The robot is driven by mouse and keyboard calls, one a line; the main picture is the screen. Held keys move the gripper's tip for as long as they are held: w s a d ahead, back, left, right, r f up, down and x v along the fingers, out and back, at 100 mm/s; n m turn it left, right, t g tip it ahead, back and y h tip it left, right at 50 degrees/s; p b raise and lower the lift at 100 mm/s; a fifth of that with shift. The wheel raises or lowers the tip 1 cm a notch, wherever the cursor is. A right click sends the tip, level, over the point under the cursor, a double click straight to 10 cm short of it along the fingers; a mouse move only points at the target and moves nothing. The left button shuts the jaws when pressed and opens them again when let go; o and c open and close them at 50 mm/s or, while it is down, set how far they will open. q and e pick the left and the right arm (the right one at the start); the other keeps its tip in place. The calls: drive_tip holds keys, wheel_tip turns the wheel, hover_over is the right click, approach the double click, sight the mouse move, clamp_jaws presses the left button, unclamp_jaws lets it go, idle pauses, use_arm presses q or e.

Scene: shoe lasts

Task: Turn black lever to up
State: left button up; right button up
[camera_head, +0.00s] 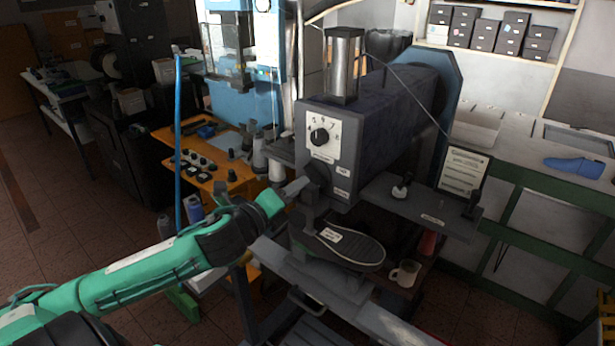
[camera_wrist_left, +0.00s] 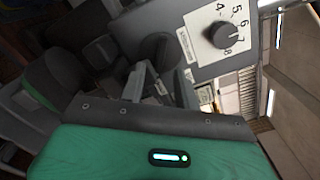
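The machine (camera_head: 375,115) has a white dial plate with a black knob (camera_head: 319,136); the knob also shows in the left wrist view (camera_wrist_left: 221,35). Below the plate, a dark rounded part (camera_head: 317,174) that looks like the black lever sits on the machine's front; it shows in the left wrist view (camera_wrist_left: 156,48). Its exact angle is hard to read against the dark body. My left gripper (camera_head: 297,187) is at this part, just left of it, with its grey fingers close to it. Whether they touch it or are shut cannot be told. My right gripper is out of view.
A dark shoe (camera_head: 340,243) lies sole up below the lever. A mug (camera_head: 404,273) stands on a low shelf to its right. A grey side shelf (camera_head: 420,208) juts out right of the machine. An orange table (camera_head: 212,172) with small parts stands to the left.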

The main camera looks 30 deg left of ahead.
sight(312, 177)
use_arm(q)
drive_tip(key=w, duration=0.1)
drive_tip(key=w+p, duration=0.1)
drive_tip(key=w, duration=0.1)
drive_tip(key=shift+d+r, duration=0.15)
drive_tip(key=shift+r, duration=0.05)
drive_tip(key=shift+w+d+f+p, duration=0.15)
drive_tip(key=shift+w+p, duration=0.25)
drive_tip(key=shift+w, duration=0.55)
clamp_jaws()
